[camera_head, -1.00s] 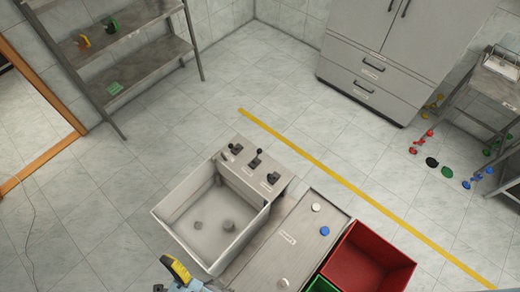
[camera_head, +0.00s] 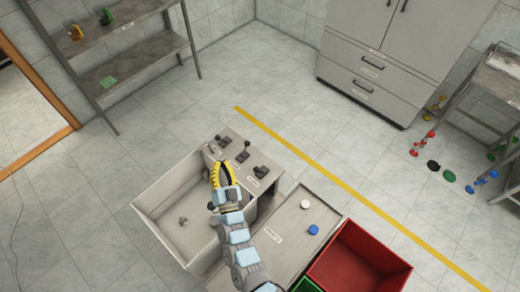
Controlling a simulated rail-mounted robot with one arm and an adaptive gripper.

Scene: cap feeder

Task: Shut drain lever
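Several small dark levers stand on the grey panel (camera_head: 280,180) along the far side of the open-topped grey bin: a left lever (camera_head: 222,141), a middle lever (camera_head: 243,152) with its handle raised, and a right lever (camera_head: 262,171). Their labels are too small to read, so I cannot tell which is the drain lever. My gripper (camera_head: 216,168), yellow and black, is over the bin's right part, just in front of the panel. It looks apart from the levers. Its fingers overlap in this view, so I cannot tell its opening.
The bin (camera_head: 150,208) holds a small grey piece (camera_head: 182,221); my arm covers its right part. A table (camera_head: 285,222) at right bears a white cap (camera_head: 305,204) and a blue cap (camera_head: 313,229). Floor behind the panel is clear.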

